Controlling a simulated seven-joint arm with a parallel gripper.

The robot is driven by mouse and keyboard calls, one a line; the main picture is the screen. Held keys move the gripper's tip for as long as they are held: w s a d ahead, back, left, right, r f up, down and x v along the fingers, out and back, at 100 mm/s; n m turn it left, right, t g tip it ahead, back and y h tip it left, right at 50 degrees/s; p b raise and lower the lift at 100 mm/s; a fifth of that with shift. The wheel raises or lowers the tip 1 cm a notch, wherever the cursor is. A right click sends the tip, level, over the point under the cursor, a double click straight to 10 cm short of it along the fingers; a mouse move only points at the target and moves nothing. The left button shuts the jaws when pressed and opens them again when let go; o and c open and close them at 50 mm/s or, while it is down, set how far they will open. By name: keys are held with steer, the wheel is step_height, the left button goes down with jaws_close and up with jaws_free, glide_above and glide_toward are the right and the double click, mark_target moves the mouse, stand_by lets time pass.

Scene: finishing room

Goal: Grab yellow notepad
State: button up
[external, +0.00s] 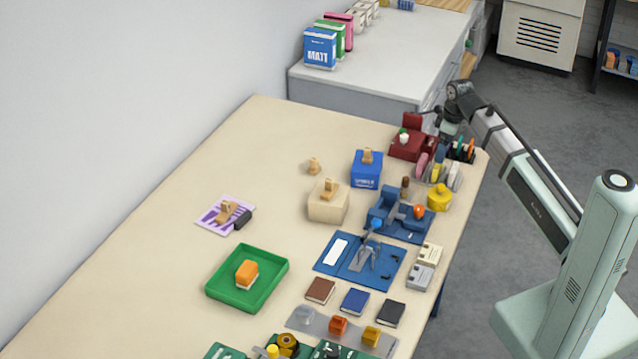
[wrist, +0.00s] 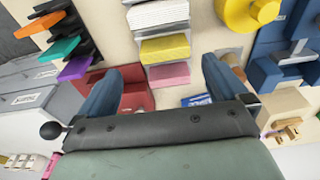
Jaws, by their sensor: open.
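The yellow notepad (wrist: 165,48) sits between a pink pad (wrist: 168,74) and a white pad (wrist: 158,13) in the wrist view. In the external view the yellow notepad (external: 436,172) is in the row at the far right of the table. My gripper (wrist: 160,66) is open and empty. Its two blue fingers stand wide apart on either side of the pad row, with the pink pad nearest the middle. In the external view my gripper (external: 444,128) hangs above the table's far right corner, close to the pads.
A dark red holder (external: 408,146) stands left of the pads. A black rack (external: 461,151) with coloured items is on their right. A yellow round object (external: 439,198) and a blue stand (external: 398,222) are nearer. The table's left side is mostly clear.

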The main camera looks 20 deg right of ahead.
mark_target(437, 170)
steer(key=shift+w+a+f, duration=0.1)
steer(key=shift+a+f, duration=0.1)
steer(key=shift+f, duration=0.95)
steer(key=shift+w+a+f, duration=0.1)
steer(key=shift+a+f, duration=0.15)
steer(key=shift+f, duration=0.85)
steer(key=shift+a+f, duration=0.2)
steer(key=shift+f, duration=0.95)
steer(key=c, duration=1)
steer(key=shift+r, duration=0.15)
